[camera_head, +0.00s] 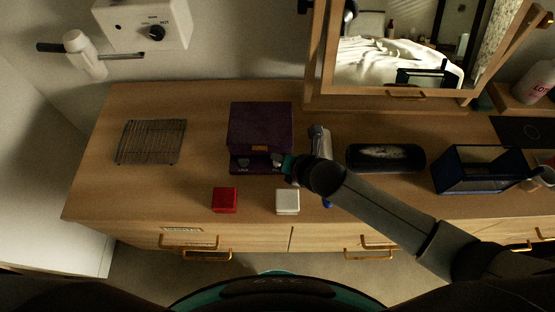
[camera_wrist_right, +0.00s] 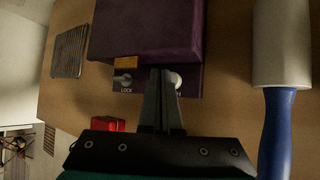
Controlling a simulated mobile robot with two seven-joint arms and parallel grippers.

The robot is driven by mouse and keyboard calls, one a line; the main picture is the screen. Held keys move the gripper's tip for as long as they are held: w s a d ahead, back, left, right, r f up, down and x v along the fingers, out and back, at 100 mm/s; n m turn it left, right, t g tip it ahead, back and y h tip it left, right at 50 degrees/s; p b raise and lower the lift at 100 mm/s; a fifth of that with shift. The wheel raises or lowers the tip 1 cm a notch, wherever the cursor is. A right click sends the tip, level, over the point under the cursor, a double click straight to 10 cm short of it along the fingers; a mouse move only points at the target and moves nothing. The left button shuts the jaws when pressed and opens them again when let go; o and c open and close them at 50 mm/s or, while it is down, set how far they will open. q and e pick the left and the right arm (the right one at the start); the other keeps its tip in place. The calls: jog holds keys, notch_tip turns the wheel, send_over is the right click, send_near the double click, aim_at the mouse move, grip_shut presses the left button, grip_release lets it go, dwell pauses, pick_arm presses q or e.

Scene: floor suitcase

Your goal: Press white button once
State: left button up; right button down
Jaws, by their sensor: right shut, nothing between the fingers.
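A purple box (camera_head: 260,124) stands on the wooden dresser, and it fills the upper middle of the right wrist view (camera_wrist_right: 150,28). Its front ledge carries a small switch marked LOCK (camera_wrist_right: 123,80) and a round white button (camera_wrist_right: 174,80). My right gripper (camera_head: 279,163) is at the right part of this ledge, its arm coming in from the right. In the right wrist view its fingers (camera_wrist_right: 159,73) are shut and empty. Their tips overlap the ledge just left of the white button and partly cover it. I cannot tell whether they touch. My left gripper is out of view.
A red box (camera_head: 224,200) and a white box (camera_head: 287,201) sit near the dresser's front edge. A wire rack (camera_head: 150,142) lies at left. A white roller with a blue handle (camera_wrist_right: 279,50) is right of the gripper. A dark case (camera_head: 385,158) lies farther right.

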jog(key=shift+f, duration=0.3)
jog(key=shift+f+b, duration=0.35)
jog(key=shift+f, duration=0.15)
dwell(0.6)
jog(key=shift+r, duration=0.1)
jog(key=shift+r+p, duration=0.85)
jog(key=shift+p, duration=0.2)
jog(key=shift+r, duration=0.1)
notch_tip(320, 180, up, 5)
jog(key=p, duration=0.5)
jog(key=shift+s, duration=0.1)
dwell(0.5)
